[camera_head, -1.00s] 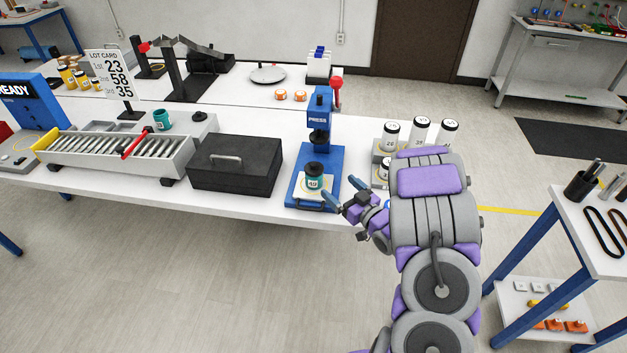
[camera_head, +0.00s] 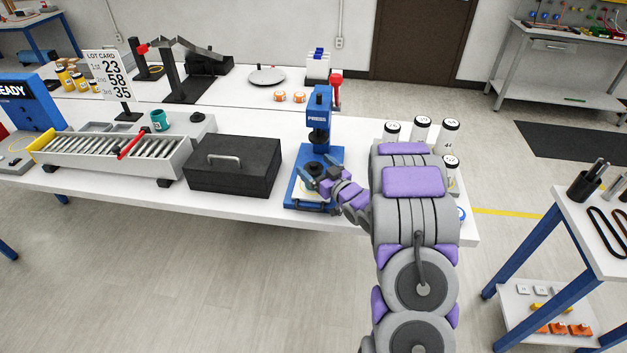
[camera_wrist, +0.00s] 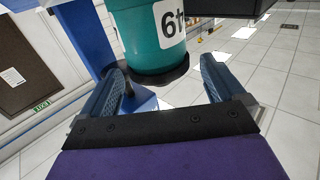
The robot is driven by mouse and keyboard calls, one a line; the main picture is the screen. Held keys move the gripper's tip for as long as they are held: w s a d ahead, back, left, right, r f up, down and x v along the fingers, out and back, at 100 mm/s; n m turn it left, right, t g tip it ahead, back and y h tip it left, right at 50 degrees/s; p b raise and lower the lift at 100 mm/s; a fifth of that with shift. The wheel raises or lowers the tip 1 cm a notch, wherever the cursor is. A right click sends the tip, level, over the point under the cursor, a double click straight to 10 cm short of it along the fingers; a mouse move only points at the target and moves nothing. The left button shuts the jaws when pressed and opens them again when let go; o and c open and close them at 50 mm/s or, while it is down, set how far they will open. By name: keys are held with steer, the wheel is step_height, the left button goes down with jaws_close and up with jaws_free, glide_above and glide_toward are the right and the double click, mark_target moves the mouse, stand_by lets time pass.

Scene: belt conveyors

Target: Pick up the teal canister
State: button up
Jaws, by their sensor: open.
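A teal canister with a black lid and a white number label stands in the blue press (camera_head: 319,110). In the wrist view, the teal canister (camera_wrist: 150,35) appears upside down, its dark lid edge towards my gripper (camera_wrist: 163,82). In the head view, my gripper (camera_head: 315,179) is at the press base and hides most of the canister. Another teal canister (camera_head: 159,120) stands behind the roller conveyor at the left.
A black box (camera_head: 234,167) with a handle stands left of the press. White canisters with black lids (camera_head: 422,128) stand to the right, partly behind my arm. The roller conveyor (camera_head: 100,150) and a lot card (camera_head: 108,76) are further left. Two orange rings (camera_head: 289,97) lie behind.

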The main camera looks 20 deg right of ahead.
steer(key=c, duration=1.4)
steer(key=shift+c, duration=0.2)
steer(key=shift+r, duration=0.55)
steer(key=r, duration=0.1)
steer(key=r+p, duration=0.1)
steer(key=r, duration=0.1)
steer(key=shift+s+p, duration=0.3)
steer(key=s+a+r+p, duration=0.1)
steer(key=s+a+p, duration=0.1)
steer(key=s+p, duration=0.8)
steer(key=s, duration=0.5)
steer(key=shift+a, duration=0.4)
